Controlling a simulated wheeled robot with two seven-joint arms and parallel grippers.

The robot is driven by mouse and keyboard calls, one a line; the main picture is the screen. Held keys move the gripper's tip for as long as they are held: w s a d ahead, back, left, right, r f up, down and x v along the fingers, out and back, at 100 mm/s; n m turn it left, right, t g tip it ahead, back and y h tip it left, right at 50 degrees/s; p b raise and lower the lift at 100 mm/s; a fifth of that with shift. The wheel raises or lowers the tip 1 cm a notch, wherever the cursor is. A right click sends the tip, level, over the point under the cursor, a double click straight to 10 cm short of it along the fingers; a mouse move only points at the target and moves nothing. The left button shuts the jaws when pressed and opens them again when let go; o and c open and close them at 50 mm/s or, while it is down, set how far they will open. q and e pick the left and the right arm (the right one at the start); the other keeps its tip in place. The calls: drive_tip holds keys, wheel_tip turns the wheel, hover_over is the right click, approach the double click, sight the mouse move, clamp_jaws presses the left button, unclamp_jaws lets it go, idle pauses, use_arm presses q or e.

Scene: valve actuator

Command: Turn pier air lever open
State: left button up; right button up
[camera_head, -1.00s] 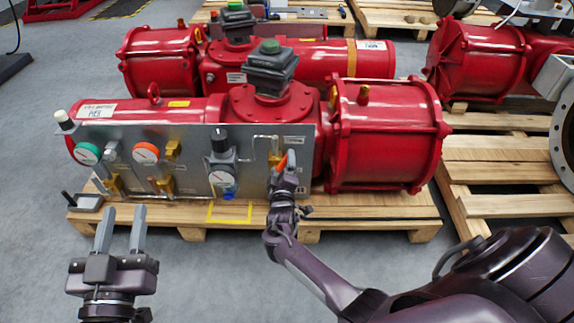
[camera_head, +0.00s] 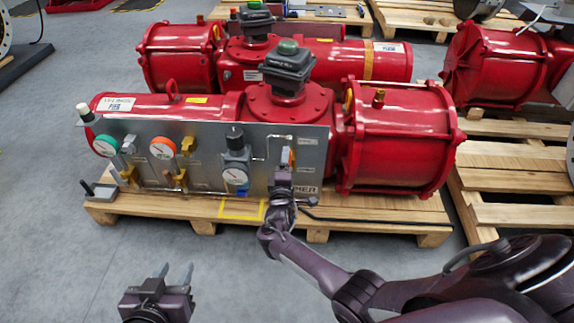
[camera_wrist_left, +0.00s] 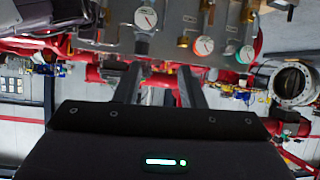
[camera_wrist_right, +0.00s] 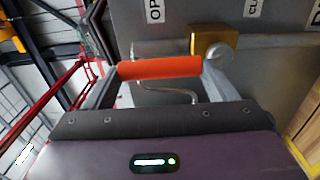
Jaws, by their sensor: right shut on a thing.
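The orange-handled lever (camera_head: 286,156) is on the right part of the grey valve panel (camera_head: 312,165). In the right wrist view the orange handle (camera_wrist_right: 160,68) lies across the picture, with a brass valve body (camera_wrist_right: 214,42) at its right end. My right gripper (camera_head: 285,170) is at the lever, shut on its handle and partly hiding it in the head view. My left gripper (camera_head: 174,274) is empty and open, low in front of the pallet and clear of the panel. Its two spread fingers also show in the left wrist view (camera_wrist_left: 160,88).
Gauges, including a green-rimmed one (camera_head: 106,146) and an orange-rimmed one (camera_head: 163,148), and a black-topped regulator (camera_head: 236,145) stand left of the lever. The red actuator (camera_head: 400,140) rests behind the panel on a wooden pallet (camera_head: 370,215). Open floor lies in front.

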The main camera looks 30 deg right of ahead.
drive_tip(key=shift+r, duration=0.1)
drive_tip(key=o, duration=1.4)
drive_tip(key=shift+c, duration=0.2)
drive_tip(key=shift+a, duration=0.1)
use_arm(q)
drive_tip(key=s+a+f+g+y+p, duration=0.2)
drive_tip(key=s+a+f+g, duration=0.1)
drive_tip(key=s+f+g, duration=0.3)
drive_tip(key=shift+s+a+f+y+p, duration=0.15)
drive_tip(key=shift+s+f+y+p, duration=0.2)
drive_tip(key=shift+s+f, duration=0.95)
use_arm(e)
drive_tip(key=v, duration=0.7)
drive_tip(key=shift+s, duration=0.3)
drive_tip(key=shift+a, duration=0.1)
